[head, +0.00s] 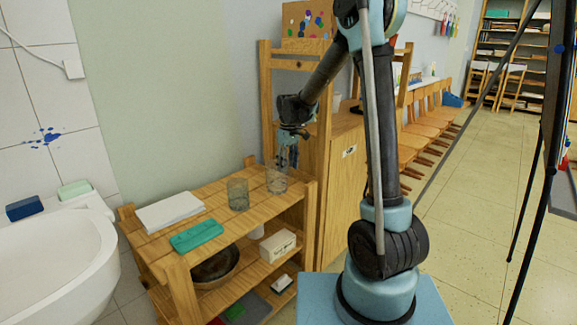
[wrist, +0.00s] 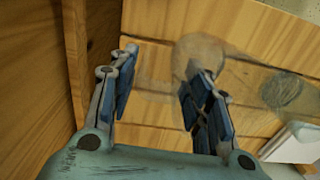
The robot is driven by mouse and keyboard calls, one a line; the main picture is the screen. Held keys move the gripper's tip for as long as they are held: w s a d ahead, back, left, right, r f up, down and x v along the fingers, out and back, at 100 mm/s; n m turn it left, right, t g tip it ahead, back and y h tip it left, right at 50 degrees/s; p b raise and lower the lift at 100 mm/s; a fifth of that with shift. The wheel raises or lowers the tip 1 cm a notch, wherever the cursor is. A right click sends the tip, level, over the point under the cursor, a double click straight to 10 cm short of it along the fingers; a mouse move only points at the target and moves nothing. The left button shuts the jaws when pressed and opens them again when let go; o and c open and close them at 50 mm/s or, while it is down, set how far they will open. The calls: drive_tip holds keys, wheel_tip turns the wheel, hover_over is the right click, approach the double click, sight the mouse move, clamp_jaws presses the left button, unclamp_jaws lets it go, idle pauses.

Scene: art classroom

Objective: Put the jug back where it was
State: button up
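A clear glass vessel, apparently the jug (head: 276,182), stands upright on the top of the wooden shelf unit (head: 178,240), near its right end. It also shows in the wrist view as a faint see-through shape (wrist: 200,48) beyond the right finger. My gripper (head: 288,155) points down just above and beside its rim in the head view. In the wrist view my gripper (wrist: 160,75) has its fingers apart, with bare wood and faint glass edges between them. I cannot tell whether a finger touches the glass.
A second, greyer glass (head: 238,195) stands to the left of the jug. A green case (head: 196,235) and white paper (head: 170,212) lie farther left on the shelf top. A wooden cabinet (head: 342,185) rises close on the right. A white basin (head: 60,255) is at far left.

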drive_tip(key=shift+o, duration=0.3)
drive_tip(key=shift+r, duration=0.15)
wheel_tip(320, 180, up, 12)
drive_tip(key=s+d+r+m, duration=0.2)
drive_tip(key=s+d, duration=0.6)
drive_tip(key=d, duration=0.2)
drive_tip(key=s+d+f+m+t, duration=0.1)
drive_tip(key=s+d+f+m, duration=0.1)
drive_tip(key=s+d, duration=0.55)
drive_tip(key=s+d+f+m+t, duration=0.1)
drive_tip(key=s+d+f+m, duration=0.25)
drive_tip(key=s, duration=0.65)
drive_tip(key=s+d+f+m, duration=0.2)
drive_tip(key=s+d+f, duration=0.2)
drive_tip(key=s+f, duration=0.4)
drive_tip(key=shift+s+d+t, duration=0.15)
drive_tip(key=shift+s+t, duration=0.15)
drive_tip(key=shift+s, duration=0.55)
drive_tip(key=shift+f, duration=0.1)
